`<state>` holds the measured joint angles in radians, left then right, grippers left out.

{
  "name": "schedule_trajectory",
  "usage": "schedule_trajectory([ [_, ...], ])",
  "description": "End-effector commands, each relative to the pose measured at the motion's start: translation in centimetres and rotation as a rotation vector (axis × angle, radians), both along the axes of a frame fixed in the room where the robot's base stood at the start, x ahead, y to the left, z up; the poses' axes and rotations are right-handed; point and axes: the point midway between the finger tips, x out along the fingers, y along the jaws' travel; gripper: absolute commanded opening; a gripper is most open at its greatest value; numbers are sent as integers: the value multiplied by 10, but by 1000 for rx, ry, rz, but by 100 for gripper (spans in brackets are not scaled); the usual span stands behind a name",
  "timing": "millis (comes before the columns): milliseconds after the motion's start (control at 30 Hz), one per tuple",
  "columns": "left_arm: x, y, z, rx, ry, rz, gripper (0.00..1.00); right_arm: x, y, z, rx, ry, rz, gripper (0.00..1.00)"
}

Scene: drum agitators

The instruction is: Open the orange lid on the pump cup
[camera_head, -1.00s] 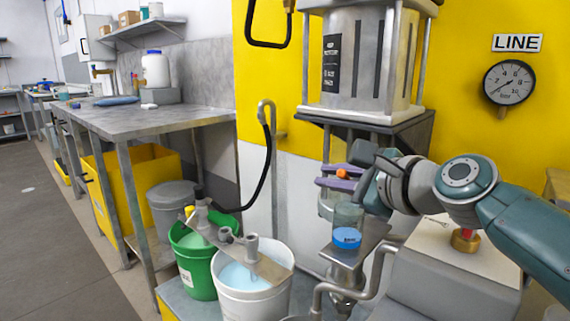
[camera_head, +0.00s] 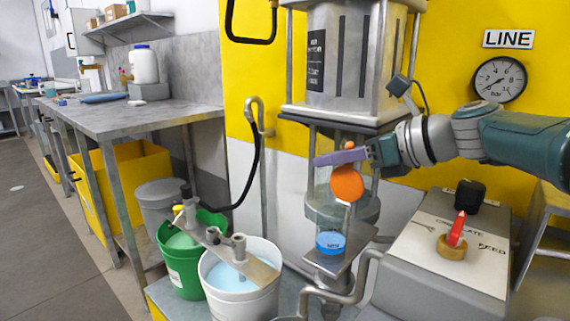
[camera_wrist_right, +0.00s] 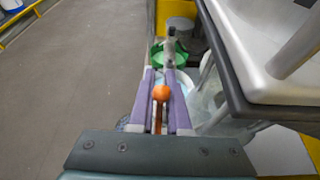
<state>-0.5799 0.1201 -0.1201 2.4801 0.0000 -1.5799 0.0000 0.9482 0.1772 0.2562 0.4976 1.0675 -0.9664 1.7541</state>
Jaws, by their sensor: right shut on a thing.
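The pump cup (camera_head: 331,222) is clear, with blue at its bottom, and stands on a metal shelf under the steel tank. The orange lid (camera_head: 347,184) shows as a round disc tipped steeply up at the cup's top. A small orange knob (camera_head: 349,146) shows just above my right gripper (camera_head: 338,157), whose purple fingers are directly above the disc. In the right wrist view the orange knob (camera_wrist_right: 161,93) sits between the fingers of my right gripper (camera_wrist_right: 161,80). That gripper is shut on the lid. The lid's hinge is hard to make out. My left gripper is not in view.
The steel tank (camera_head: 350,60) hangs close above the gripper. A control box (camera_head: 440,255) with a red handle is at the right. A white bucket (camera_head: 240,295) and green bucket (camera_head: 185,270) stand left of the cup. A pipe (camera_head: 372,285) runs in front.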

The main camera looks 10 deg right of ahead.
Motion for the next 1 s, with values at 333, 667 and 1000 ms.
schedule_trajectory([
  [333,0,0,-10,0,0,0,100,1,-1,1,80,58,-3,0],
  [667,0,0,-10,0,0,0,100,1,-1,1,88,64,-3,0],
  [1000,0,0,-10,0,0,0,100,0,-1,0,86,65,-3,37],
])
